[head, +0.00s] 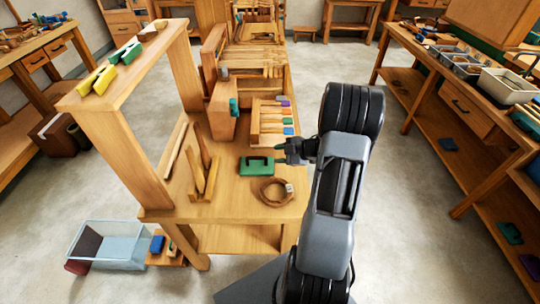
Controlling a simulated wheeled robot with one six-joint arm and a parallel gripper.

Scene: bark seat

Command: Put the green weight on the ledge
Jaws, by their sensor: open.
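A green block with a dark handle (257,168), which looks like the green weight, lies on the wooden bench top (225,205). A raised wooden board on posts, which looks like the ledge (142,58), stands at the left, well above the bench top. A yellow piece (97,80) and another green piece (126,52) lie on it. My gripper (282,150) is open above the bench, just right of and above the green weight in the picture. It is apart from the weight as far as I can tell. Its fingertips are small and hard to make out.
A coiled brown ring (274,191) lies in front of the weight. An upright wooden rack (204,178) stands to its left. A wooden box with coloured pieces (270,122) stands behind. A pale bin (108,244) sits on the floor at lower left.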

